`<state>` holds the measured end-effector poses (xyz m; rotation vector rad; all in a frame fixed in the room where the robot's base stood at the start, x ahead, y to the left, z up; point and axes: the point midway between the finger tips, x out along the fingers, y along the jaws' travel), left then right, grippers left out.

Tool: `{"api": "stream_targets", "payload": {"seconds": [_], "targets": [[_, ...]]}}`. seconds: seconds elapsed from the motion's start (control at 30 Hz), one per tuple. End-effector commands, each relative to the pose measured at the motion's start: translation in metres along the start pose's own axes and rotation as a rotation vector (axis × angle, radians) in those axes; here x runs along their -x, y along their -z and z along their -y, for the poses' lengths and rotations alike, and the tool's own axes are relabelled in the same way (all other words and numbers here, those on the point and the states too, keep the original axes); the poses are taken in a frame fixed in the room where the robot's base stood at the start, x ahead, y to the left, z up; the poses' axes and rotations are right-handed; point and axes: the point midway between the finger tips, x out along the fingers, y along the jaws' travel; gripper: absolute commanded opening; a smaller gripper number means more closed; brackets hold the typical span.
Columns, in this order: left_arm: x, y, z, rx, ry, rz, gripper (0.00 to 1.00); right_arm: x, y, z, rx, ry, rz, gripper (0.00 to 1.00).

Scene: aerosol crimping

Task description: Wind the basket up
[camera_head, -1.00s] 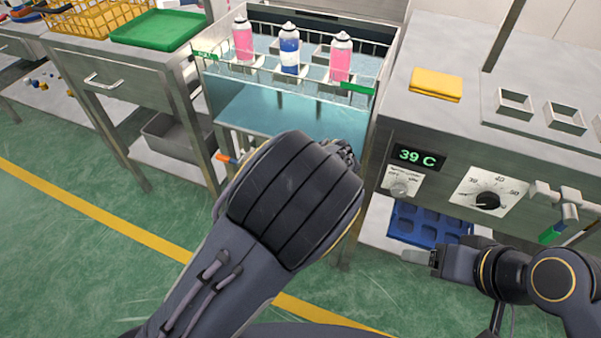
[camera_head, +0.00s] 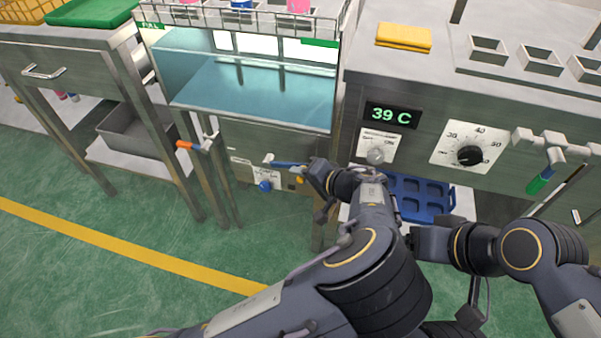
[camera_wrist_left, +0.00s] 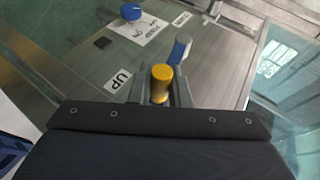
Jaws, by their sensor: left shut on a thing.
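The wire basket (camera_head: 270,18) with pink and blue cans shows at the top edge of the head view, above the water in the glass-fronted tank (camera_head: 240,95). Its upper part is cut off. My left gripper (camera_head: 309,174) is at the tank's front panel and shut on a yellow knob (camera_wrist_left: 160,78), which stands between its fingers in the left wrist view. A blue lever (camera_head: 288,164) is just beyond the fingers, also in the left wrist view (camera_wrist_left: 179,50). An "UP" label (camera_wrist_left: 118,82) lies left of the knob. My right gripper (camera_head: 424,243) is partly hidden by my left arm.
A blue knob (camera_head: 265,186) is on the panel, left of the gripper. An orange-tipped handle (camera_head: 188,145) sticks out farther left. The bench with the 39 C display (camera_head: 391,115) is to the right. A blue tray (camera_head: 420,195) sits below it. Green floor is open at lower left.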

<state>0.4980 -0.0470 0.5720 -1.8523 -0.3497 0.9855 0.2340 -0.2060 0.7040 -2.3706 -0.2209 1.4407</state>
Motion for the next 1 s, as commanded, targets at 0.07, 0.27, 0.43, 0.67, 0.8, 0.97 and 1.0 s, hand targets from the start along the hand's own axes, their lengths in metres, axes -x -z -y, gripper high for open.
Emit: {"api": "stream_targets", "payload": {"seconds": [0.07, 0.27, 0.43, 0.67, 0.8, 0.97, 1.0], "targets": [[-0.006, -0.006, -0.011, -0.001, -0.005, 0.012, 0.0, -0.006, -0.003, -0.003, 0.0, 0.0, 0.0, 0.64], [-0.01, -0.008, -0.019, -0.001, -0.006, 0.011, 0.0, -0.012, -0.006, -0.005, 0.0, 0.0, 0.0, 0.64], [-0.012, -0.009, -0.022, -0.001, -0.007, 0.01, 0.0, -0.014, -0.007, -0.006, 0.0, 0.0, 0.0, 0.64], [-0.013, -0.009, -0.023, -0.001, -0.007, 0.009, 0.0, -0.015, -0.007, -0.007, 0.0, 0.0, 0.0, 0.64], [-0.013, -0.009, -0.024, -0.001, -0.008, 0.008, 0.0, -0.015, -0.007, -0.007, 0.0, 0.0, 0.0, 0.64], [-0.013, -0.008, -0.024, -0.001, -0.009, 0.007, 0.0, -0.015, -0.007, -0.007, 0.0, 0.0, 0.0, 0.64], [-0.013, -0.008, -0.024, -0.001, -0.009, 0.007, 0.21, -0.015, -0.007, -0.007, 0.0, 0.0, 0.0, 0.64]]}}
